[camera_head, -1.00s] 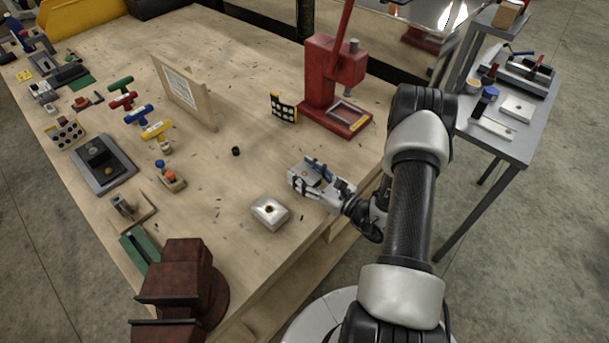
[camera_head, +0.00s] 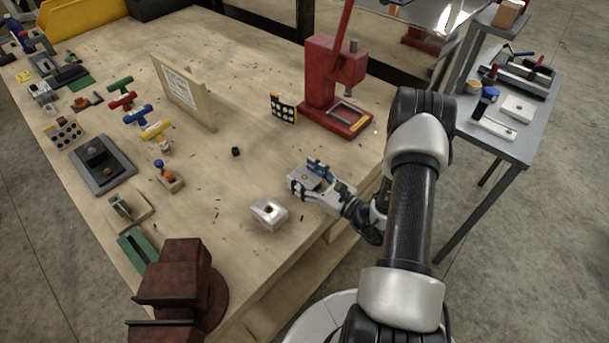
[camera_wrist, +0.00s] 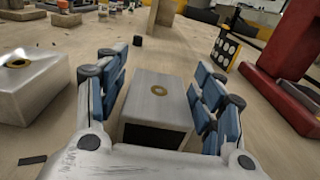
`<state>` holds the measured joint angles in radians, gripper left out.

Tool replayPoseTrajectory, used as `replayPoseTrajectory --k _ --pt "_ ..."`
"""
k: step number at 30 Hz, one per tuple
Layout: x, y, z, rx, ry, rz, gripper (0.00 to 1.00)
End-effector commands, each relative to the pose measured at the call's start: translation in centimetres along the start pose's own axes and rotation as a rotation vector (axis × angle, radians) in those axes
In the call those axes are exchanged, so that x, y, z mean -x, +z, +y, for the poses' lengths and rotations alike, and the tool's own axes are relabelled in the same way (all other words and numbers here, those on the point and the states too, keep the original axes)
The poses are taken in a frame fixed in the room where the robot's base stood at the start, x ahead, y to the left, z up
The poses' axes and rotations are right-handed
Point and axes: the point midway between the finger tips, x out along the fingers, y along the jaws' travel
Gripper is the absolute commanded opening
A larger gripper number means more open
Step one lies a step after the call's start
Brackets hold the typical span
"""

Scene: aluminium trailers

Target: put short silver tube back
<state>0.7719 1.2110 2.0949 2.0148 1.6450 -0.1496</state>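A short silver tube (camera_head: 300,173), square in section with a brass-rimmed hole on top, lies on the wooden bench near its right edge. In the wrist view the tube (camera_wrist: 158,100) sits between my fingers with its dark open end toward me. My gripper (camera_head: 309,180) is low at the bench. In the wrist view my gripper (camera_wrist: 162,88) has its blue-padded fingers either side of the tube, with narrow gaps that suggest no firm contact. The tube's underside is hidden.
A second silver block with a brass-rimmed hole (camera_head: 268,212) stands close left of my gripper. A red press (camera_head: 335,90) and a dotted board (camera_head: 284,107) stand behind. A red-brown vise (camera_head: 185,280) is at the front corner.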

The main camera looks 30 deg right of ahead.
Motion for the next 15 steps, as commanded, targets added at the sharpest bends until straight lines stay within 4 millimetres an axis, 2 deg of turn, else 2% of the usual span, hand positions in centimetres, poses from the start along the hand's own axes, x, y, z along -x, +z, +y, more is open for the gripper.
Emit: replayPoseTrajectory --k 10,15 --pt "0.09 -0.5 0.14 -0.005 0.0 0.011 0.69" --pt "0.09 0.47 0.16 -0.005 0.0 0.011 0.69"
